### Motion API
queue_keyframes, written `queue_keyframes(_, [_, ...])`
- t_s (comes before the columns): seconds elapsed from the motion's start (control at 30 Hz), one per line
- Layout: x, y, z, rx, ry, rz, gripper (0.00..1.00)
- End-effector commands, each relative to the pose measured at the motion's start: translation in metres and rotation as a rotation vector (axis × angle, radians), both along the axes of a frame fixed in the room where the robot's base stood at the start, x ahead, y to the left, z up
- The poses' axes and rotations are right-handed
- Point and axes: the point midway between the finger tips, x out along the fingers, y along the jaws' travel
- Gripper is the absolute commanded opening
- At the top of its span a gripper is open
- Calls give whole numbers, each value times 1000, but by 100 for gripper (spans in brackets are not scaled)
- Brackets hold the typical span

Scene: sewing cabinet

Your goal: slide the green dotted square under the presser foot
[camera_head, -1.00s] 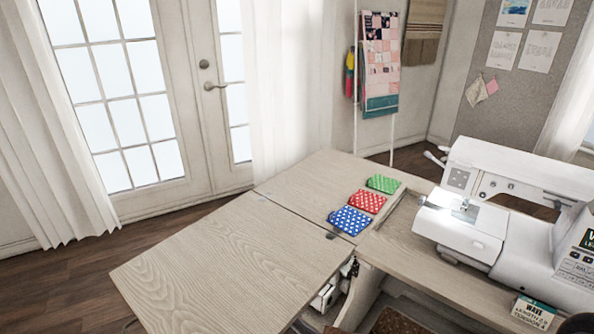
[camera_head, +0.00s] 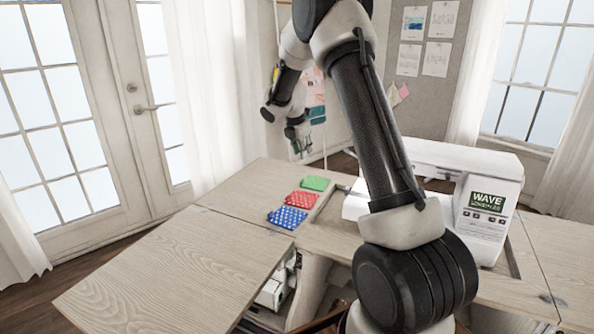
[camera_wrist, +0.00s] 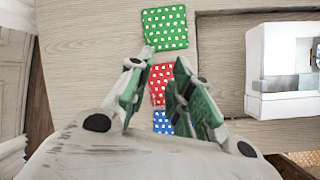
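The green dotted square (camera_head: 316,184) lies flat on the wooden cabinet top, the farthest of a row of dotted squares. It also shows in the wrist view (camera_wrist: 164,27), ahead of my fingertips. My gripper (camera_wrist: 160,66) is open and empty, its green-padded fingers apart. In the head view my gripper (camera_head: 299,142) is raised above and behind the squares. The white sewing machine (camera_head: 490,200) stands to the right, and its white end shows at the right of the wrist view (camera_wrist: 283,85). My arm hides part of the machine, and I cannot make out the presser foot.
A red dotted square (camera_head: 301,199) and a blue dotted square (camera_head: 287,217) lie nearer in the row, seen between and below my fingers in the wrist view. A recess edge (camera_wrist: 222,14) lies between squares and machine. The left cabinet leaf (camera_head: 170,275) is clear.

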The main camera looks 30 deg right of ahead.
Motion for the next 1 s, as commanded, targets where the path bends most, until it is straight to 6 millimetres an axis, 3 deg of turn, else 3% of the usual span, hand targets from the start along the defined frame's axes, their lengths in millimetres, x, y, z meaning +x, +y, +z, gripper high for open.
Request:
queue_keyframes(0.03, [15, -3, -29, -27, 37, 77, 21])
queue_keyframes(0.1, [32, -6, -59, -64, 78, 183, 21])
queue_keyframes(0.2, [47, -8, -90, -99, 118, 293, 21])
queue_keyframes(0.3, [55, -9, -107, -119, 140, 355, 21])
queue_keyframes(1.0, [68, -24, -151, -124, 148, 372, 21])
